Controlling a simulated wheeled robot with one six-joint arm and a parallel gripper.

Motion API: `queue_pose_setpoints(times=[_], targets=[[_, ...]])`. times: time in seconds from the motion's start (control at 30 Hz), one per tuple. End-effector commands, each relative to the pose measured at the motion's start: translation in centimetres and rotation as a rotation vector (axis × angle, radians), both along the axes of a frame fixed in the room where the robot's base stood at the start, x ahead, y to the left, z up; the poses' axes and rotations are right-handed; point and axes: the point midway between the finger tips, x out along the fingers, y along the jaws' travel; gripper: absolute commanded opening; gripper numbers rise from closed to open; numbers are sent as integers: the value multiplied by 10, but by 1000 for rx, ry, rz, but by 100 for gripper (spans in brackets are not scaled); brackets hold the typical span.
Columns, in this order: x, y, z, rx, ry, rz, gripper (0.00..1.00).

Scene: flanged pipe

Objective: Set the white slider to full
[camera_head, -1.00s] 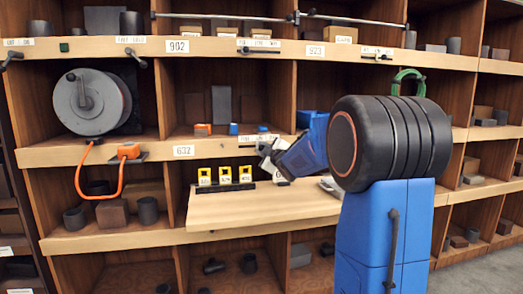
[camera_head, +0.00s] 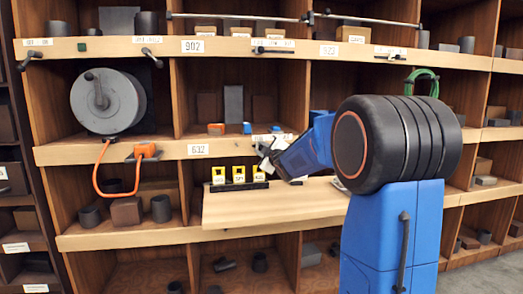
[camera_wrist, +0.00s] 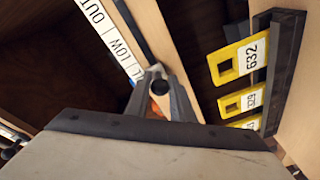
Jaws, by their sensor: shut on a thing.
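My gripper (camera_wrist: 160,98) is at a shelf's front edge, its two narrow jaws closed around a small knob (camera_wrist: 160,84) with a dark round end. The knob sits at a dark slot (camera_wrist: 134,30) along the edge, beside a white label strip (camera_wrist: 104,30) reading OUT, LOW and more. I take this knob to be the white slider; the jaws hide most of it. The end of the label is hidden behind the jaws. In the head view my gripper (camera_head: 266,150) is at the middle shelf edge, right of the 632 label (camera_head: 197,149), and the slider is too small to make out.
Several yellow numbered tags (camera_head: 239,174) stand in a black holder (camera_head: 240,186) on a jutting wooden board (camera_head: 270,207) below my gripper. Shelves above hold boxes.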

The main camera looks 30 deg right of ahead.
Motion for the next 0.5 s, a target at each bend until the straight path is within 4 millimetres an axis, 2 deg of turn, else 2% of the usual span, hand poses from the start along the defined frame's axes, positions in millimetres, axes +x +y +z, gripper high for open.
queue_pose_setpoints(times=[0.03,0.07,0.13,0.5], targets=[[1,3,-1,-2,0,6,0],[1,4,-1,-2,1,6,24],[1,3,-1,-2,0,5,40],[-3,2,0,-1,-1,3,40]])
